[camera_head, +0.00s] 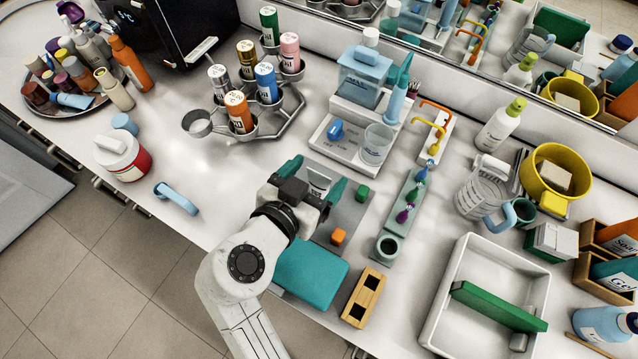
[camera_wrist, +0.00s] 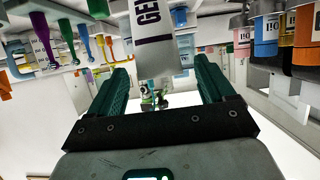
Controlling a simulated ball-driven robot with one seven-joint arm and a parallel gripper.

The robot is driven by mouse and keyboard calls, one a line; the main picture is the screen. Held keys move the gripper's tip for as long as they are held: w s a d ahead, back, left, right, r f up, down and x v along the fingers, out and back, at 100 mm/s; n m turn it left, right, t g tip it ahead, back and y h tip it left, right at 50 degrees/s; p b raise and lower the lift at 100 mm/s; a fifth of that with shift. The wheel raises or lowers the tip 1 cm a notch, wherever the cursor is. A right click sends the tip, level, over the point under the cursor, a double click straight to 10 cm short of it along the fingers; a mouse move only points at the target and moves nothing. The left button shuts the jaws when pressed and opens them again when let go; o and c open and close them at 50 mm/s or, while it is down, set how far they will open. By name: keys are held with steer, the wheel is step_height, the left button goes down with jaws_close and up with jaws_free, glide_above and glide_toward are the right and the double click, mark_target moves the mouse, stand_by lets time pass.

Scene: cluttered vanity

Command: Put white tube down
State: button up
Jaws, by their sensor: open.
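The white tube (camera_head: 318,184) has dark bands and shows between the green fingers of my gripper (camera_head: 318,171) in the head view. In the wrist view the tube (camera_wrist: 154,38) carries dark lettering that starts "GE" and lies just beyond and between the fingertips (camera_wrist: 161,68). My gripper is open, with a gap on both sides of the tube in the wrist view. The tube is at the grey mat (camera_head: 350,212) near the front of the counter. Its lower end is hidden, so I cannot tell whether it touches the mat.
A teal box (camera_head: 310,276) lies in front. A brush rack (camera_head: 411,212), a white platform (camera_head: 345,150) and a bottle carousel (camera_head: 284,112) surround the area.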

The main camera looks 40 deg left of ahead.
jaws_close()
stand_by(0.8)
